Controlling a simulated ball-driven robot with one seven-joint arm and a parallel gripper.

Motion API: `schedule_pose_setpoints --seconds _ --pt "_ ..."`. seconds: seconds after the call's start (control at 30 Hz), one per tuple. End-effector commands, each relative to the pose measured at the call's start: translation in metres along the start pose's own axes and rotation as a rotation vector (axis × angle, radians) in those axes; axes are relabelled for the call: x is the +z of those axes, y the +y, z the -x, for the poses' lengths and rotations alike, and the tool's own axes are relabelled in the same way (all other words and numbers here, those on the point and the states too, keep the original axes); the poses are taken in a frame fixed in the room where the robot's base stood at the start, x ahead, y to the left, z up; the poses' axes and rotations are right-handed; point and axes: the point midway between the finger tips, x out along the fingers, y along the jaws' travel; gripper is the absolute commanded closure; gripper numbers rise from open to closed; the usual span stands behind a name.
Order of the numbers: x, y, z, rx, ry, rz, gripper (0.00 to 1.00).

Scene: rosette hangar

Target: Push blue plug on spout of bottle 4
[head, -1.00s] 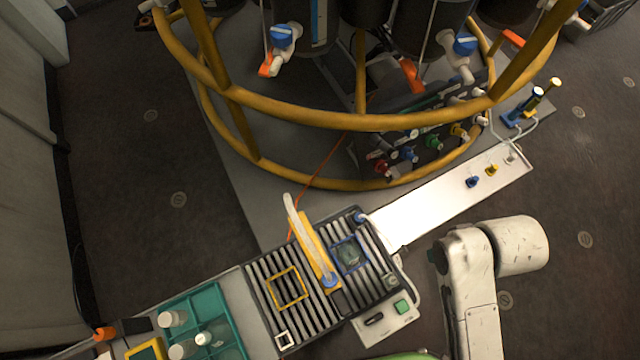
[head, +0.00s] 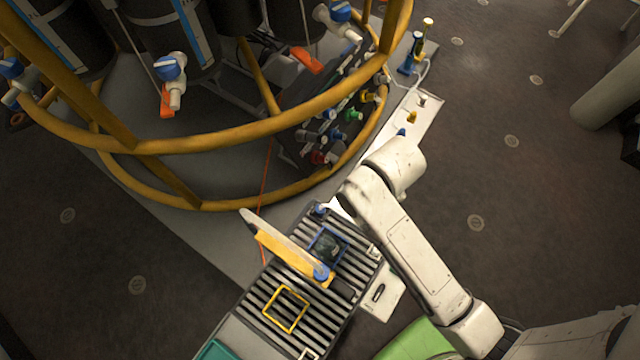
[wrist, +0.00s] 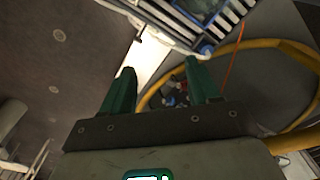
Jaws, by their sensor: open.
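Dark bottles (head: 148,45) hang inside the yellow ring frame. Their white spouts with blue taps (head: 171,68) and orange levers face outward. I cannot read which bottle is number 4. My gripper (wrist: 161,68) shows in the wrist view with two green fingers apart and nothing between them. It is above the floor area near the white strip (wrist: 146,58). In the head view the gripper is hidden.
The yellow ring frame (head: 240,138) curves around the bottles. Coloured fittings (head: 352,114) sit on a dark panel inside it. A slatted rack (head: 262,300) holds a yellow-and-blue tool (head: 285,253) and square frames. Open dark floor (head: 540,200) lies to the right.

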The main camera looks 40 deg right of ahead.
Motion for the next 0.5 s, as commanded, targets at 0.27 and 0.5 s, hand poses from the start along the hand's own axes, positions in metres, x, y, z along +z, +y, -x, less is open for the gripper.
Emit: schedule_pose_setpoints --seconds 0.27,0.5 --pt "-0.05 -0.07 -0.038 0.022 -0.031 -0.517 0.39" --pt "-0.065 -0.096 -0.043 0.041 -0.039 -0.732 0.39"
